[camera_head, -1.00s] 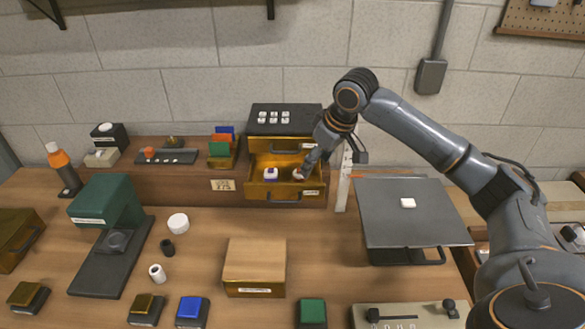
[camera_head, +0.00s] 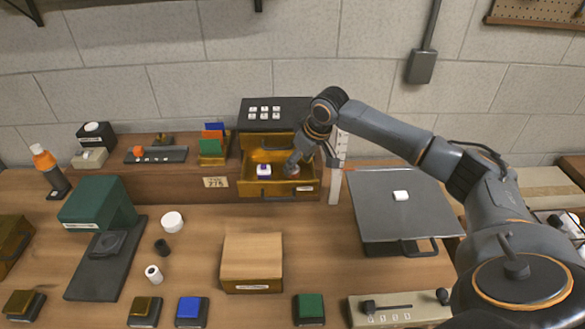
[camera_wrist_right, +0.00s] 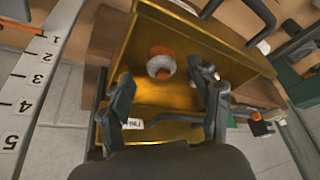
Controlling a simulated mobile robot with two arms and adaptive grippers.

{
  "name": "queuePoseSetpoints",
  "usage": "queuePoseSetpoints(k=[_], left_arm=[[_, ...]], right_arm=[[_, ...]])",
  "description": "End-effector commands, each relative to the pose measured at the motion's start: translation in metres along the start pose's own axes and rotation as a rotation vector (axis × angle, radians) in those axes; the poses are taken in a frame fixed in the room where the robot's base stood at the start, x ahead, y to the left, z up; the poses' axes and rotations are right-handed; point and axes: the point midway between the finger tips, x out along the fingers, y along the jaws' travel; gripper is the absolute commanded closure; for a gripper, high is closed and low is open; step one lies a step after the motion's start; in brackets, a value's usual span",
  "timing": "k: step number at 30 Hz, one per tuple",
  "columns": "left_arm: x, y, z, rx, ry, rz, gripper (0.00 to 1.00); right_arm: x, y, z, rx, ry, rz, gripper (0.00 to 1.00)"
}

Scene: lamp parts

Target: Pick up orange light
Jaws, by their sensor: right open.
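The orange light (camera_wrist_right: 161,65), a small round orange part with a white ring, lies in the open gold drawer (camera_wrist_right: 185,98) in the right wrist view. My right gripper (camera_wrist_right: 168,92) is open, with a finger to either side of the light's line and no grip on it. In the head view the right gripper (camera_head: 291,167) reaches into the right part of the drawer (camera_head: 278,188) and mostly hides the light. A white and purple part (camera_head: 263,171) sits in the drawer's left part. My left gripper is out of view.
The drawer's walls stand close around my right gripper. A white upright ruler (camera_head: 337,165) is just right of the drawer unit. A grey tray (camera_head: 395,215) is at the right, and a wooden-topped box (camera_head: 252,258) stands in front.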

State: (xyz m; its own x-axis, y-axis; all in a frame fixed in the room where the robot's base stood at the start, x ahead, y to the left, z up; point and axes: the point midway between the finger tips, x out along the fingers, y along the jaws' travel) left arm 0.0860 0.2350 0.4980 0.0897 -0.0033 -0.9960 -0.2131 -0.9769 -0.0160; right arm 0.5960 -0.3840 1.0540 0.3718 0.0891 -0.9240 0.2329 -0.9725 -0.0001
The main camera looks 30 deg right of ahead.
Motion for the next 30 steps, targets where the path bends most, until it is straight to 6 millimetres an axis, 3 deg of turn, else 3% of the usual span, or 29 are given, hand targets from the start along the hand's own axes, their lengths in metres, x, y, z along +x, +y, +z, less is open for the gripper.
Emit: queuePoseSetpoints(k=[1,6,14,22,30], left_arm=[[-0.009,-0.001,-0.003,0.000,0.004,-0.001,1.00],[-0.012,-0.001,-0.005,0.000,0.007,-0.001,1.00],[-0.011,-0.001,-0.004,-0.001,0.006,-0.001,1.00],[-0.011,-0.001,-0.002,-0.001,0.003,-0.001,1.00],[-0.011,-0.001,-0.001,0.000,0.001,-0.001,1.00]], right_arm=[[0.005,-0.002,-0.001,0.001,-0.003,-0.001,0.37],[0.026,-0.001,0.000,0.001,-0.001,0.000,0.37],[0.029,-0.001,0.000,-0.001,0.001,0.001,0.37],[0.029,-0.001,0.000,0.000,0.000,0.001,0.92],[0.029,-0.001,0.000,0.000,0.001,0.001,0.94]])
